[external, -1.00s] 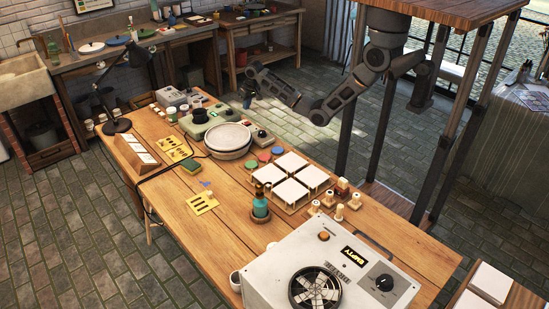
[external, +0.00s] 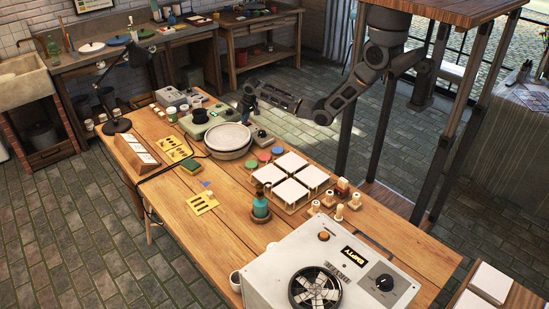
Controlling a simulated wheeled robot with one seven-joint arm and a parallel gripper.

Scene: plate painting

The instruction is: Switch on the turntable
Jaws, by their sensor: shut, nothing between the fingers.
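The turntable (external: 228,138) is a round pale disc on the wooden worktable, left of the middle in the external view. A green-grey unit (external: 187,124) with a dark round top stands behind it to the left. A small green-grey box with a knob (external: 263,137) stands at its right side. My gripper (external: 246,112) points down behind the turntable, near the table's far edge. It is shut and empty. It is small and dark here, and I cannot tell whether it touches anything. I cannot see whether the disc is spinning.
White square tiles (external: 291,163) lie right of the turntable, with small coloured pots (external: 265,157) between. A black lamp (external: 122,95) is at the left. A large grey machine (external: 290,262) fills the near right.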

